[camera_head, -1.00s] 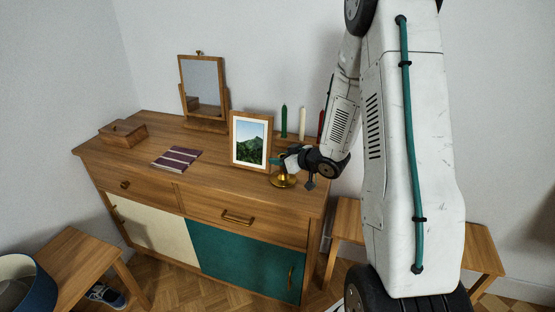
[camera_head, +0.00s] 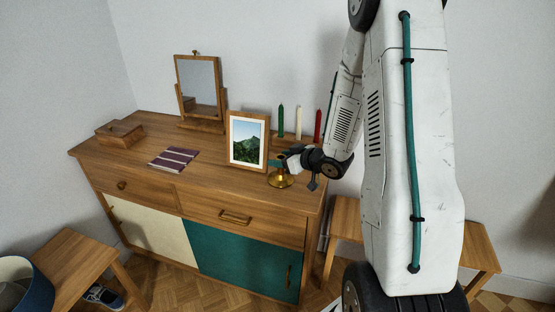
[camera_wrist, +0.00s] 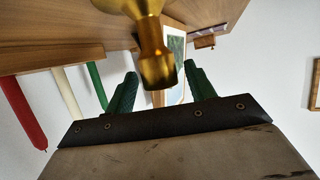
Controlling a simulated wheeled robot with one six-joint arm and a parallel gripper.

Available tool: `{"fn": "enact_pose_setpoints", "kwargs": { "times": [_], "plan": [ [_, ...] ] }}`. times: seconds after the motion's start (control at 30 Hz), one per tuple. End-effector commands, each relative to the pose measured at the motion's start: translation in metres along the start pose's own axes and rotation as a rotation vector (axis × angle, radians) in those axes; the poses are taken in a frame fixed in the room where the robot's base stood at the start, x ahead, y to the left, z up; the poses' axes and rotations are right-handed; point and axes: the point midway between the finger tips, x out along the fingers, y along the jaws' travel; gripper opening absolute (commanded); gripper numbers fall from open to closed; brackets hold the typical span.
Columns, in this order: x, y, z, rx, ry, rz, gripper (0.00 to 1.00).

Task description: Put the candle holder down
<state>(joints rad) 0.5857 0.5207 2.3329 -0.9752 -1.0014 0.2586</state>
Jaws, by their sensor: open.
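The brass candle holder (camera_head: 281,180) stands upright on the right part of the wooden dresser top, in front of the framed picture. In the wrist view its gold stem and cup (camera_wrist: 154,62) show close up between my two green fingers. My gripper (camera_head: 291,160) is at the holder's upper part in the head view. In the wrist view my gripper (camera_wrist: 160,88) is open, with a visible gap beside the holder on each side. The holder's base is partly cut off at the top of the wrist view.
A framed mountain picture (camera_head: 247,139) stands just left of the holder. Green (camera_head: 281,121), white (camera_head: 298,122) and red (camera_head: 318,125) candles stand behind my gripper. A striped book (camera_head: 174,158), a wooden box (camera_head: 120,133) and a mirror (camera_head: 200,85) are farther left. The dresser's front middle is clear.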

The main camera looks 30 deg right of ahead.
Motion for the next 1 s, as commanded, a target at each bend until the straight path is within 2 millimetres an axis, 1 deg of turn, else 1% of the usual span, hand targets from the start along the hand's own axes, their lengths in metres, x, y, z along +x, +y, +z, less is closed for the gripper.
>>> {"fn": "enact_pose_setpoints", "kwargs": {
  "times": [0.03, 0.1, 0.3, 0.4, 0.5, 0.63, 0.73, 0.83, 0.93, 1.0],
  "plan": [
    [-0.012, 0.001, -0.001, 0.001, 0.002, 0.004, 0.54],
    [-0.027, 0.001, -0.001, 0.000, 0.002, 0.005, 0.54],
    [-0.069, 0.001, -0.001, 0.000, 0.001, 0.004, 0.54],
    [-0.085, 0.001, -0.001, -0.001, 0.002, 0.003, 0.54],
    [-0.095, 0.000, 0.000, -0.001, 0.001, 0.002, 0.54],
    [-0.099, 0.001, -0.005, -0.019, -0.021, 0.022, 0.54],
    [-0.098, 0.005, -0.019, -0.065, -0.092, 0.095, 0.54],
    [-0.104, 0.008, -0.042, -0.115, -0.205, 0.218, 0.54],
    [-0.121, 0.002, -0.067, -0.129, -0.328, 0.349, 0.54],
    [-0.139, -0.011, -0.081, -0.112, -0.412, 0.421, 0.54]
  ]
}}
